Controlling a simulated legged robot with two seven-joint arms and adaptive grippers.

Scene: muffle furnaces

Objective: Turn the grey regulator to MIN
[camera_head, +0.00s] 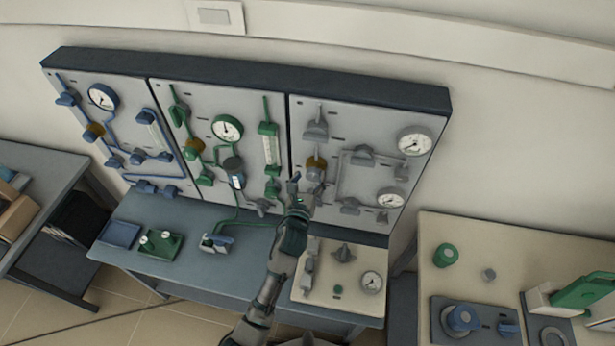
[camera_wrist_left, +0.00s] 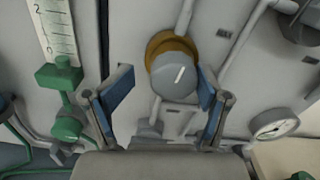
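The grey regulator (camera_head: 315,174) is a round grey knob with a brass collar on the right-hand grey panel. In the left wrist view the regulator (camera_wrist_left: 176,78) faces the camera, and a short white mark on it slants to the upper right. Any MIN lettering is not readable. My left gripper (camera_head: 298,188) is just in front of the panel, at the lower left of the regulator. Its blue-padded fingers (camera_wrist_left: 166,82) are spread open, with the knob showing between them, nearer the right finger. Contact cannot be told. My right gripper is not in view.
Grey valves (camera_head: 316,125) and gauges (camera_head: 415,142) surround the regulator. A green flowmeter (camera_head: 269,152) stands on the middle panel, close to the left; it also shows in the wrist view (camera_wrist_left: 59,77). A beige box (camera_head: 318,293) with a gauge lies below on the blue table (camera_head: 190,265).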

